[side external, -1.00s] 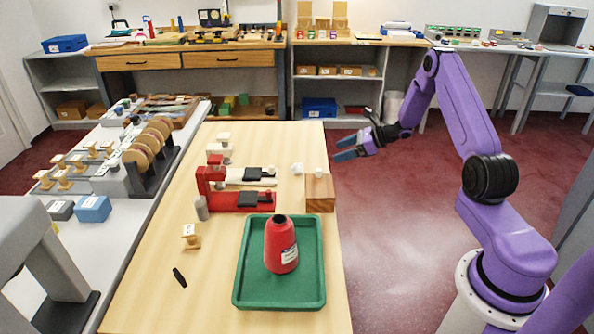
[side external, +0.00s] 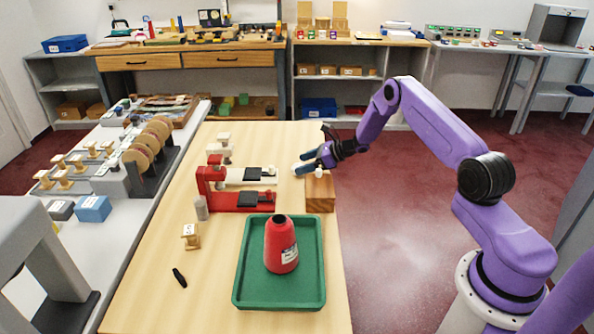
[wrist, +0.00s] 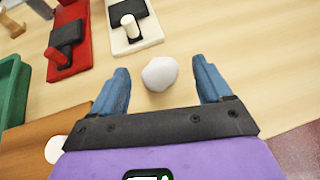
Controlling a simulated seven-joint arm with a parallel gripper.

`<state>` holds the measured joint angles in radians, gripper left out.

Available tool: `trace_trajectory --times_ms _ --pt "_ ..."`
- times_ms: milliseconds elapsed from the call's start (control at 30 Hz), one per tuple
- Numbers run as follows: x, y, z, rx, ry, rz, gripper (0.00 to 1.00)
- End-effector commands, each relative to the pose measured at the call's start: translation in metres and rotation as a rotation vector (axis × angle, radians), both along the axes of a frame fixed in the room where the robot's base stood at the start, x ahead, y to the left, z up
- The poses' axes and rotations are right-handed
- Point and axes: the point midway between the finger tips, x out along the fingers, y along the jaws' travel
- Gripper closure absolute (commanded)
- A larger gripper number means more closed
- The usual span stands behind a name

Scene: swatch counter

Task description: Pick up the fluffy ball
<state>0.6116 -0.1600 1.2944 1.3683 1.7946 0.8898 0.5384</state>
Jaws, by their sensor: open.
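The fluffy ball (wrist: 160,73) is small, white and round. It lies on the light wooden table, and in the wrist view it shows just ahead of and between my two blue fingertips. In the side external view the ball (side external: 297,167) is mostly hidden by my gripper. My gripper (side external: 306,162) is open at the table's right edge, behind the wooden block. The wrist view shows my gripper (wrist: 165,88) with its fingers spread wide and nothing between them touching.
A wooden block (side external: 320,195) with a white knob stands close in front of my gripper. White (wrist: 135,28) and red (wrist: 70,40) clamp-like devices lie to the left. A green tray (side external: 240,290) holds a red cone (side external: 281,245).

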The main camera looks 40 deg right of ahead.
Motion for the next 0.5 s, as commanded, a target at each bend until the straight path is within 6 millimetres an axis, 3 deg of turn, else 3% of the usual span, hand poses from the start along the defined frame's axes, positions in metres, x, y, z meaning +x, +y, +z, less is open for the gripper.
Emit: trace_trajectory --times_ms 200,500 --pt "0.018 0.015 -0.012 -0.001 0.001 0.000 0.22" --pt "0.023 0.018 -0.014 -0.002 0.001 0.000 0.22"
